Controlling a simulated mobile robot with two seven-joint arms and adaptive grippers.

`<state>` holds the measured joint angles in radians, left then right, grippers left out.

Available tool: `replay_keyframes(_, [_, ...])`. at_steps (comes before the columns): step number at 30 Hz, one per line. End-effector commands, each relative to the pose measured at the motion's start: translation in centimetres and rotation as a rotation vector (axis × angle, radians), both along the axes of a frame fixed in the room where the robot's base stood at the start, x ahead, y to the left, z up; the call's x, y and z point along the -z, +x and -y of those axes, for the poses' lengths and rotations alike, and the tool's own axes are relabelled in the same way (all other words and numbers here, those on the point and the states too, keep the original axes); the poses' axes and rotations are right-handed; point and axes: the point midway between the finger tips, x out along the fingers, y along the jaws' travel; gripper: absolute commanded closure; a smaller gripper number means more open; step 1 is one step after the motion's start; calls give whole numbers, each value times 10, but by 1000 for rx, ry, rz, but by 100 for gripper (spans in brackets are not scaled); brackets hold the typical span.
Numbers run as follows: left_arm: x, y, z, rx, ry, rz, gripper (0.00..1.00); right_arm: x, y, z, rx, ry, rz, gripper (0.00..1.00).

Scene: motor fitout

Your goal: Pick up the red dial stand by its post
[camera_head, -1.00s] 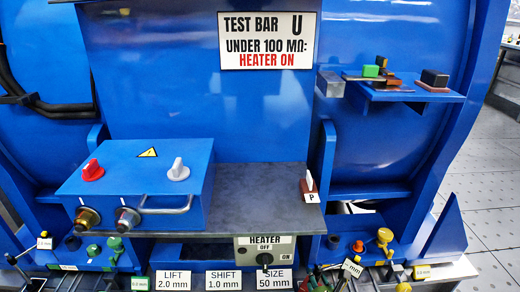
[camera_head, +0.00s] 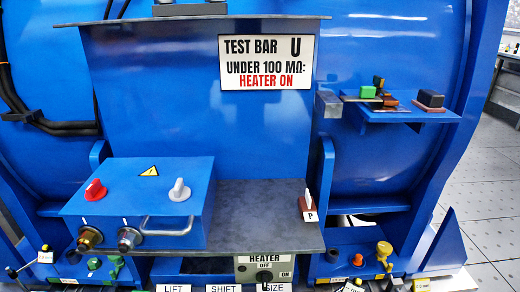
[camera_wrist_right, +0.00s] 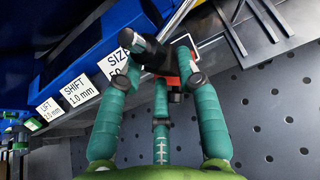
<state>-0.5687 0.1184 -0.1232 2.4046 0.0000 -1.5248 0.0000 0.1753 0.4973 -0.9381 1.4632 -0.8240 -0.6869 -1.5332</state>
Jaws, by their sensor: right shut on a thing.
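In the right wrist view, my right gripper (camera_wrist_right: 161,64) has green-banded fingers closed around a small stand with a red part (camera_wrist_right: 184,62) and a black part (camera_wrist_right: 150,54). This appears to be the red dial stand. The fingers cover much of it, so its post and dial face cannot be made out clearly. It is close to the edge of a grey ledge carrying white labels. Neither gripper can be made out in the head view.
A blue box (camera_head: 140,204) with a red knob (camera_head: 95,190) and a grey knob (camera_head: 180,190) stands on the grey shelf (camera_head: 255,220). A heater switch panel (camera_head: 264,268) hangs below. A side shelf (camera_head: 400,113) holds small blocks. Dark bars (camera_wrist_right: 250,30) lie upper right in the wrist view.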

Motion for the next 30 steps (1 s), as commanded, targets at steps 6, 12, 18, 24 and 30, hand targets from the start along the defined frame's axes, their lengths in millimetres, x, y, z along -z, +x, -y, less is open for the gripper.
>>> replay_keyframes(6, [-18,0,0,0,0,0,100,-22,-6,-1,-2,0,16,100])
replay_keyframes(12, [-31,0,0,0,0,0,100,-33,-15,-1,-3,2,19,100])
replay_keyframes(18, [-40,0,0,0,0,0,100,-40,-23,-1,-3,1,20,100])
replay_keyframes(24, [-41,0,0,0,0,0,100,-41,-24,-1,-3,1,22,100])
replay_keyframes(30, [-41,0,0,0,0,0,100,-41,-24,-1,-3,1,22,100])
